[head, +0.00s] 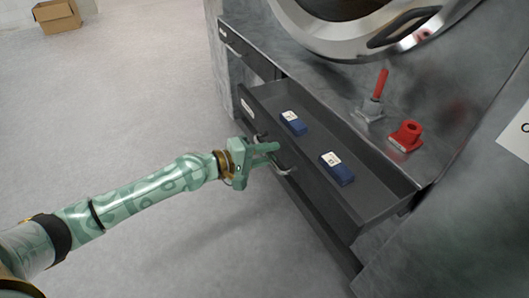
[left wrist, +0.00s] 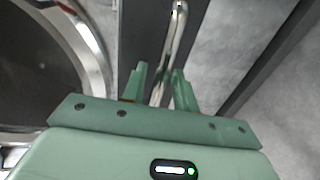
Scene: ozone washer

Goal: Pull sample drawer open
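The sample drawer (head: 350,208) is a dark grey drawer under the counter, pulled out so its inside shows. Two blue boxes with white labels lie in it, one nearer the left end (head: 293,123) and one nearer the middle (head: 337,168). My left gripper (head: 276,153) is at the drawer's front, by its curved metal handle (head: 284,170). In the left wrist view the handle (left wrist: 177,30) runs between the two fingers (left wrist: 160,84), with gaps visible beside it; contact is unclear. My right gripper is out of view.
A red block (head: 406,135) and a grey fitting with a red handle (head: 375,95) stand on the metal counter. A round washer door (head: 360,25) is above. A closed drawer (head: 246,50) is at left. The floor beside the drawer is clear; a cardboard box (head: 57,17) is far off.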

